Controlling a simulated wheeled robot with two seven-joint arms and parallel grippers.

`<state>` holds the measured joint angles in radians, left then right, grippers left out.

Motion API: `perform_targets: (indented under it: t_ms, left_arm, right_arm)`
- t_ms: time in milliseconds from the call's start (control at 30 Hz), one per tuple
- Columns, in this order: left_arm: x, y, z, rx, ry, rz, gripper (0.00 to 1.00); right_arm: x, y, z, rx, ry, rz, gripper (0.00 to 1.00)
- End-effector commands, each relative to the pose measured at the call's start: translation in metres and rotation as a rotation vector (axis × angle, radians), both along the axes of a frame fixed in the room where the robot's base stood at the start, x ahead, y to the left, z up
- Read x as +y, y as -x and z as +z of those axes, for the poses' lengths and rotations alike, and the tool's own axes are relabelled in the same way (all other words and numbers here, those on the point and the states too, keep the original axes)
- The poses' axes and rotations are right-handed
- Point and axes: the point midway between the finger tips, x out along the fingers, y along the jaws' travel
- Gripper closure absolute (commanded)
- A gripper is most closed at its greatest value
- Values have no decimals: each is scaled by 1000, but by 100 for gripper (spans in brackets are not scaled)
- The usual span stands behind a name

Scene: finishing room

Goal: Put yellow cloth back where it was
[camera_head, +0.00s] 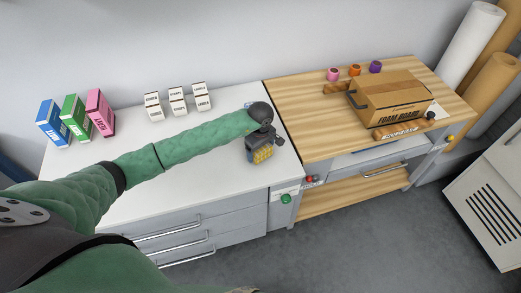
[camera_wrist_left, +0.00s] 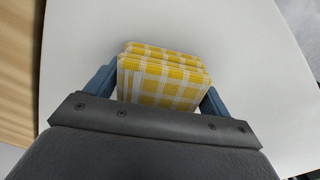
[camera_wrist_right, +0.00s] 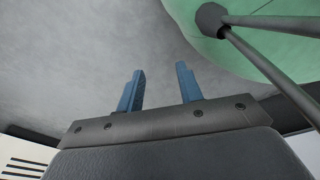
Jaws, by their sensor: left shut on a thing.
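The yellow cloth (camera_head: 262,155) is a folded stack with a yellow and white check. My left gripper (camera_head: 259,146) is shut on it over the right end of the white counter, near the front edge. In the left wrist view the yellow cloth (camera_wrist_left: 163,77) sits between the two blue fingers, with the white surface behind it. I cannot tell whether the cloth touches the counter. My right gripper (camera_wrist_right: 160,90) shows only in its own wrist view, with its blue fingers apart and nothing between them, above grey floor.
The white counter (camera_head: 215,185) holds blue, green and pink boxes at left and several small white labelled boxes at the back. The wooden bench (camera_head: 300,112) at right bears a cardboard foam board box (camera_head: 392,95) and three small coloured cups. The counter's front middle is clear.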

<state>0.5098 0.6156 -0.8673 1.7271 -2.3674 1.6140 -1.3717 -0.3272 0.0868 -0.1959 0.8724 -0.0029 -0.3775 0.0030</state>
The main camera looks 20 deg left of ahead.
Motion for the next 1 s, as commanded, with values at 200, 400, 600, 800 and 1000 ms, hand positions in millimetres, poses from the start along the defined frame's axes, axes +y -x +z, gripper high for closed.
perform_targets:
  t_ms: [200,400,600,800,1000]
  left_arm:
    - [0,0,-2,0,0,0,40]
    - [0,0,-2,0,0,0,0]
    - [0,0,-1,0,0,0,0]
    - [0,-1,3,-1,0,0,0]
    - [1,-1,23,-3,-1,0,0]
  right_arm:
    - [0,-3,-1,1,0,-1,64]
    - [0,-5,1,-3,0,-1,64]
    - [0,-6,2,-5,0,0,64]
    - [-2,1,-5,1,1,1,64]
    - [8,-36,4,-29,-6,2,64]
